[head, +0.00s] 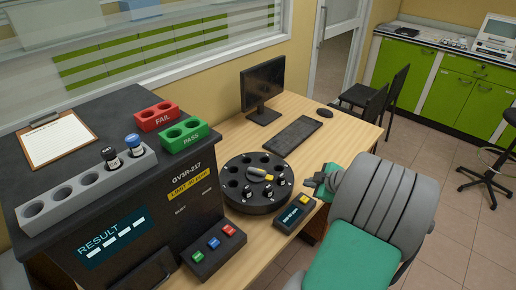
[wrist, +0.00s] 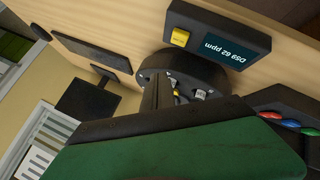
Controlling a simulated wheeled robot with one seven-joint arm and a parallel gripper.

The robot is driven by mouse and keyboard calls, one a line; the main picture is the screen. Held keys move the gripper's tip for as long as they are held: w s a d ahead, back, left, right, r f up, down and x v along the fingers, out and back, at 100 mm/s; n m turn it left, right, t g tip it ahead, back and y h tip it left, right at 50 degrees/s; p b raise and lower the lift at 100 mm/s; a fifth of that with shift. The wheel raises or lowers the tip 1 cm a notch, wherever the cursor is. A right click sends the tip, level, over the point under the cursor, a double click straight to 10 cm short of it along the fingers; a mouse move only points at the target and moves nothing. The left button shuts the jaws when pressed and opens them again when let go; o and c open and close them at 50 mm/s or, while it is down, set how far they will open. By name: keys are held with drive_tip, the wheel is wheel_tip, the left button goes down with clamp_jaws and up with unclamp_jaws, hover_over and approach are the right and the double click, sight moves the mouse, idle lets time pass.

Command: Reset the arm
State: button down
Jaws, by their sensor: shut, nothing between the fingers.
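My gripper (head: 313,182) is at the right side of the round black carousel (head: 252,204), above the desk and partly hidden by my own arm in the head view. In the wrist view its dark fingers (wrist: 158,92) are together with nothing held between them, pointing toward the carousel (wrist: 205,66). The carousel has a ring of holes with a few small vials in it and a yellow-and-grey piece on its top. I cannot tell the exact gap between my fingers and the carousel.
A small display box (head: 294,213) stands right of the carousel; in the wrist view it reads 62 ppm. A button box (head: 213,250), the analyser (head: 165,205), a vial rack (head: 88,190), red FAIL (head: 156,116) and green PASS (head: 183,135) holders, keyboard (head: 292,135) and monitor (head: 262,86) surround it.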

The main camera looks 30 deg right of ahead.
drive_tip(key=shift+m, duration=0.6)
drive_tip(key=s+f+m, duration=0.1)
drive_tip(key=m, duration=0.1)
drive_tip(key=s+a+f+m+g, duration=0.1)
drive_tip(key=m, duration=0.2)
drive_tip(key=shift+s+f+g+y, duration=0.3)
drive_tip(key=shift+s, duration=0.1)
drive_tip(key=s+a+f+m+g+y, duration=0.1)
drive_tip(key=s+a+f+m+g, duration=0.2)
drive_tip(key=s+m, duration=0.25)
drive_tip(key=s+a+f+m+g, duration=0.2)
drive_tip(key=s+f+m, duration=0.1)
drive_tip(key=s+m, duration=0.3)
drive_tip(key=s+a+r+g, duration=0.2)
drive_tip(key=s+a+r, duration=0.2)
drive_tip(key=s, duration=0.1)
drive_tip(key=w+a+r+n+t, duration=0.1)
drive_tip(key=w+a+r+n, duration=0.2)
drive_tip(key=a, duration=0.4)
drive_tip(key=w+a+r+n+h, duration=0.1)
drive_tip(key=w+a+r+n, duration=0.1)
drive_tip(key=a+r, duration=0.4)
drive_tip(key=w+a+r+n+t, duration=0.1)
drive_tip(key=w+a+r+n, duration=0.2)
drive_tip(key=a, duration=0.5)
drive_tip(key=shift+w+a+r+n+t+h, duration=0.15)
drive_tip(key=shift+w+r+n+t+h, duration=0.2)
drive_tip(key=shift+w+r, duration=0.5)
